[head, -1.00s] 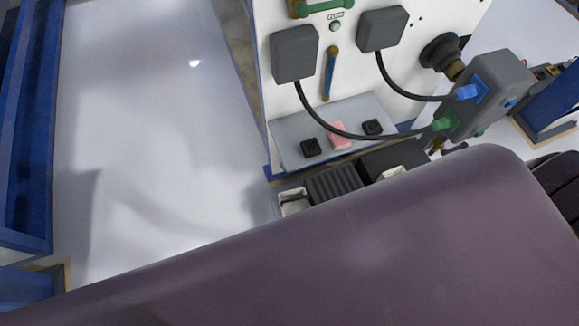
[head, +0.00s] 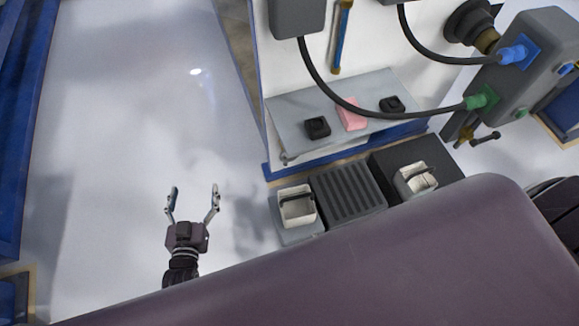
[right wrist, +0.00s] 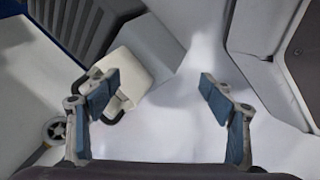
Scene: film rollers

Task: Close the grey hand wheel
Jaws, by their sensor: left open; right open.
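A small round grey wheel with spokes (right wrist: 57,130) shows at the lower left of the right wrist view, outside the left finger of my right gripper. It looks like the grey hand wheel, but I cannot tell whether it is open or closed. I cannot make it out in the head view. My right gripper (right wrist: 160,95) is open and empty, with nothing held between its blue-padded fingers. My left gripper (head: 193,198) is open and empty above the pale floor in the head view, left of the white panel stand. My right gripper is not visible in the head view.
A white bin with a dark handle (right wrist: 132,75) is beside my right gripper's left finger. The white panel stand (head: 365,45) has a shelf (head: 285,105) with small blocks. Black cables run to a grey box (head: 530,60). Pale floor (head: 120,130) is clear at left.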

